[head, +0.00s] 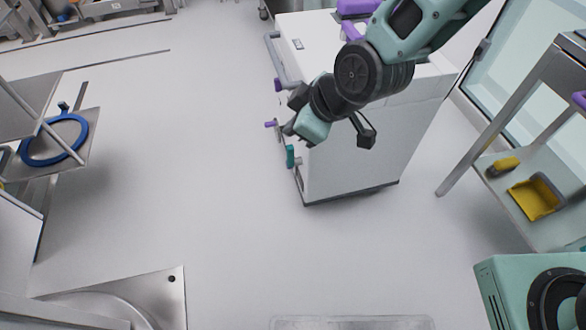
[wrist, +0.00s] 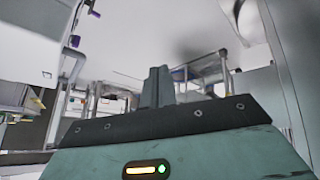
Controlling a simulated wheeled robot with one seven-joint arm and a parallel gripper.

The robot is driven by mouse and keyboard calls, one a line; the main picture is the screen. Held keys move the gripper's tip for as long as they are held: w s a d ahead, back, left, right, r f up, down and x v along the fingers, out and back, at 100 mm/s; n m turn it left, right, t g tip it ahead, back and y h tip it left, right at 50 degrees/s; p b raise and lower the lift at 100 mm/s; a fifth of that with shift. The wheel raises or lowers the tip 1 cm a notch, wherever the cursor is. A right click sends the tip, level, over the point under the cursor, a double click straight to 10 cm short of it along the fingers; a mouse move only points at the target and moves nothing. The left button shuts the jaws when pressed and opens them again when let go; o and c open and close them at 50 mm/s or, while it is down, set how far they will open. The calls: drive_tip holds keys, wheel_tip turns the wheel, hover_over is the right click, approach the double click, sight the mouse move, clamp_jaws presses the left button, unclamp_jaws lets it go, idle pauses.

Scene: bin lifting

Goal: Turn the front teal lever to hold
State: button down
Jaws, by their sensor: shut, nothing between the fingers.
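The front teal lever (head: 290,157) shows in the head view, low on the left face of a white cabinet (head: 365,150), near its front corner. Its handle stands upright. My gripper (head: 289,128) is just above the lever in the picture, beside that same face, and appears apart from it. Part of the gripper is hidden by my own wrist. In the wrist view the two fingers (wrist: 158,86) are together with nothing between them. I cannot make out the teal lever in the wrist view.
A purple lever (head: 271,124) sticks out left of my gripper, and another purple part (head: 279,85) is farther back on the cabinet. A shelf at right holds a yellow dustpan (head: 536,197). The floor left of the cabinet is clear.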

sight(291, 155)
drive_tip(key=w+a+f+n+t+y+b, duration=0.1)
drive_tip(key=w+a+f+n+t+b, duration=0.3)
drive_tip(key=f, duration=0.7)
drive_tip(key=w+a+f+t+y+b, duration=0.15)
drive_tip(key=w+f+b, duration=0.4)
drive_tip(key=f, duration=0.55)
drive_tip(key=d+f+n+t+h+b, duration=0.1)
drive_tip(key=d+f+t+b, duration=0.3)
drive_tip(key=f, duration=0.5)
drive_tip(key=d+f+n+t+h+b, duration=0.1)
drive_tip(key=d+f+t+h+b, duration=0.1)
drive_tip(key=f, duration=0.8)
drive_tip(key=s+d+t+b, duration=0.1)
drive_tip(key=d+t, duration=0.1)
drive_tip(key=shift+d+n+b, duration=0.3)
drive_tip(key=shift+d+b, duration=0.05)
drive_tip(key=shift+b, duration=0.05)
drive_tip(key=shift+w+f, duration=0.1)
drive_tip(key=b+x, duration=0.5)
drive_tip(key=x, duration=0.9)
drive_tip(key=shift+d+f, duration=0.1)
drive_tip(key=shift+f, duration=0.1)
drive_tip(key=shift+r, duration=0.1)
